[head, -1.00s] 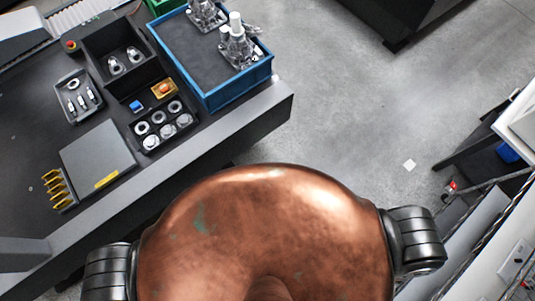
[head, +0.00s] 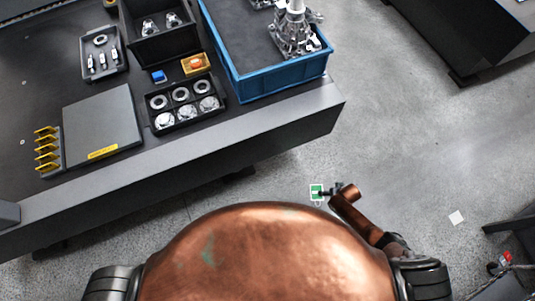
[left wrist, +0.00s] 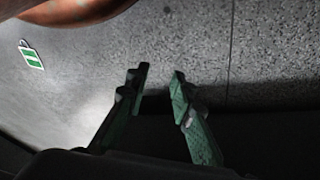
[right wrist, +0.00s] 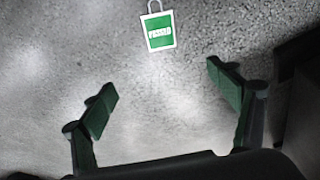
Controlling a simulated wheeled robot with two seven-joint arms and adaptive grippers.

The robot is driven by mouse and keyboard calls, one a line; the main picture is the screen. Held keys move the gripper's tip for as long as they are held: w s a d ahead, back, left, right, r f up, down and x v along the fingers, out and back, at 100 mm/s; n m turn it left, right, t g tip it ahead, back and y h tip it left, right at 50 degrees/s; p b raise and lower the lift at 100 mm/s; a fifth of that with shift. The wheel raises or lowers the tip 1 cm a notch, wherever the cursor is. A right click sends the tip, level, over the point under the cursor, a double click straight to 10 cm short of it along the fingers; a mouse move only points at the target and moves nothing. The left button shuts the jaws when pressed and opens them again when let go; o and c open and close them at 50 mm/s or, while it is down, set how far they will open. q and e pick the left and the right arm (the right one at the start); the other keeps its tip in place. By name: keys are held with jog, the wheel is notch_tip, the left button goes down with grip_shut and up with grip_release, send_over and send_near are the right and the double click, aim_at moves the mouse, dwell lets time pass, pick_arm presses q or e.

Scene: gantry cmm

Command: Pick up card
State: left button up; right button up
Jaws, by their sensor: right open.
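The card is a green tag with a white border, a white loop and the word "PASSED". It lies on the grey floor in front of the bench in the head view (head: 316,191), and shows at the top middle of the right wrist view (right wrist: 160,31) and the upper left of the left wrist view (left wrist: 31,57). My right gripper (head: 328,193) is open and empty, over the floor beside the card; its spread fingers show in the right wrist view (right wrist: 162,80). My left gripper (left wrist: 160,72) has its fingers apart with nothing between them; the head view does not show it.
The dark bench (head: 150,168) stands beyond, with a blue crate (head: 268,86), a black tray of rings (head: 185,119) and a grey flat case (head: 103,122). The floor around the card is open.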

jog(key=w+a+f+g+b, duration=0.1)
jog(key=w+a+f+b, duration=0.1)
jog(key=w+f+b, duration=0.65)
pick_arm(q)
jog(key=w+d+f+t+h+b, duration=0.15)
jog(key=w+d+b, duration=0.45)
jog(key=b, duration=0.7)
pick_arm(e)
jog(key=m+g+b, duration=0.1)
jog(key=g, duration=0.1)
send_over(317, 190)
jog(key=shift+h, duration=0.3)
jog(key=f, duration=1.1)
jog(key=shift+d+f, duration=0.2)
jog(key=shift+d, duration=0.1)
jog(key=shift+w+f+b, duration=0.1)
jog(key=shift+f+b, duration=0.4)
jog(key=shift+f, duration=0.1)
jog(key=f+b, duration=0.3)
jog(key=shift+a+f, duration=0.3)
jog(key=shift+a, duration=0.1)
jog(key=shift+f+b, duration=0.4)
jog(key=shift+f, duration=0.3)
pick_arm(q)
notch_tip(317, 190, down, 8)
jog(key=w+a+t, duration=0.1)
jog(key=t, duration=0.2)
jog(key=shift+w+a+r, duration=0.2)
jog(key=shift+a+r, duration=0.05)
jog(key=shift+a, duration=0.05)
